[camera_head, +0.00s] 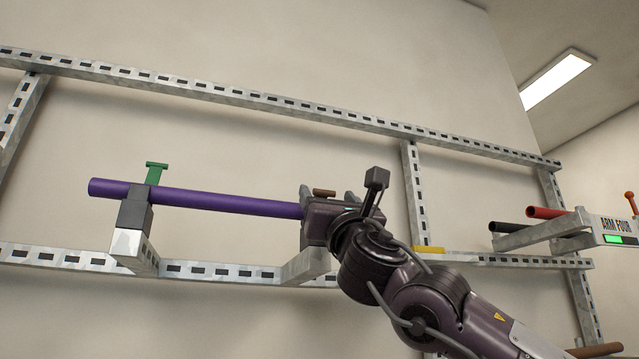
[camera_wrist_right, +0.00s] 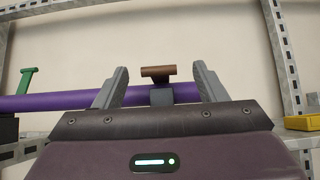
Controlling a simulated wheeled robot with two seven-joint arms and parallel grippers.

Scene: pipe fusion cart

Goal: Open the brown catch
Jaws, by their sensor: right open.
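The brown catch (camera_head: 324,193) is a small T-shaped handle at the right end of the purple pipe (camera_head: 230,203). In the right wrist view the brown catch (camera_wrist_right: 158,73) stands above a grey block (camera_wrist_right: 161,96) at the purple pipe (camera_wrist_right: 60,102). My right gripper (camera_head: 333,196) is at the catch in the head view. In the right wrist view its two fingers (camera_wrist_right: 160,86) are apart, with the catch between them in the picture and no visible contact. The gripper body hides the lower part of the mount. My left gripper is not in view.
A green catch (camera_head: 156,172) stands on the left clamp (camera_head: 136,212). Slotted metal rails (camera_head: 230,95) frame the wall. A yellow piece (camera_head: 428,249) sits on the lower rail.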

